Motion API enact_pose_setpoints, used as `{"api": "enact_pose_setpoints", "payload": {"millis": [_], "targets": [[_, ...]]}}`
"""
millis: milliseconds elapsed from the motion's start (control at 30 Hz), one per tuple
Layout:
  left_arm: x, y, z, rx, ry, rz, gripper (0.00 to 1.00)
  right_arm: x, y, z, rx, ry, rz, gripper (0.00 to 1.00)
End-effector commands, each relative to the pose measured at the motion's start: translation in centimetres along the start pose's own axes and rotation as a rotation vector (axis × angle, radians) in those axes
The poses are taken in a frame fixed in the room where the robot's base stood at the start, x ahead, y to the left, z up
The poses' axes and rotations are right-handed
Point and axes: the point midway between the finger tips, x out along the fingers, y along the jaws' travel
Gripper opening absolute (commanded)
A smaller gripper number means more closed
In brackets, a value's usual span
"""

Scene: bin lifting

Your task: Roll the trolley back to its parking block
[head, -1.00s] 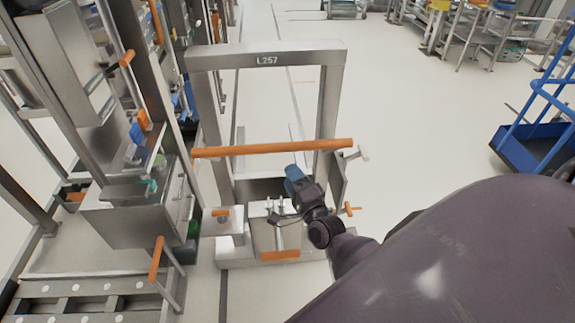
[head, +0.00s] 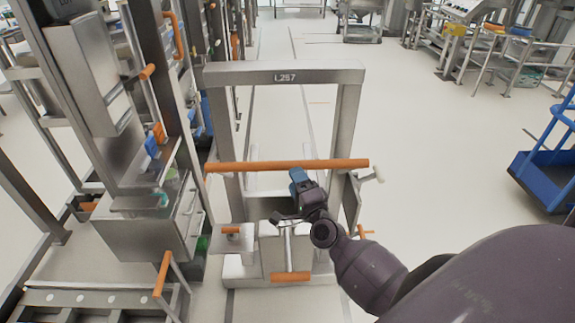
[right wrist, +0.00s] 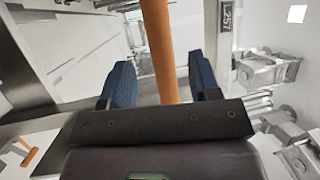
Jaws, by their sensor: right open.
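The trolley is a grey metal upright frame (head: 353,110) marked L257, with a long orange handle bar (head: 250,166) across it. My right gripper (head: 299,177) is at the bar's near side, close to its middle, with blue fingers apart. In the right wrist view the orange bar (right wrist: 158,40) runs between the two open fingers, and the gripper is not closed on it. Whether the fingers touch the bar cannot be told. My left gripper is not in view. I cannot make out a parking block.
A tall metal station (head: 150,225) with drawers and orange handles stands close on the trolley's left. A blue cart (head: 545,180) is at the right edge. Benches (head: 490,45) stand at the back right. The pale floor (head: 430,130) between is clear.

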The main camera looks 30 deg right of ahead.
Motion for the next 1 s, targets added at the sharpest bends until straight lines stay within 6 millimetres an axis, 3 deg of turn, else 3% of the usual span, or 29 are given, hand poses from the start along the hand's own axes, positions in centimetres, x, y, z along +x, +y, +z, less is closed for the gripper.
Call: {"api": "enact_pose_setpoints", "payload": {"millis": [200,400,800,1000], "targets": [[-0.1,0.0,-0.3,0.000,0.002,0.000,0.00,3.7,-0.1,0.0,-0.001,0.000,-0.001,0.57],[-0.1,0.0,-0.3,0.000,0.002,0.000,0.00,5.5,0.0,0.0,-0.001,0.000,0.000,0.57],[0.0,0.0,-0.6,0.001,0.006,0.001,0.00,6.1,0.0,0.0,-0.001,0.000,0.000,0.57],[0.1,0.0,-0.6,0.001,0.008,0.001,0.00,6.0,0.0,0.0,-0.001,0.000,0.000,0.26]]}}
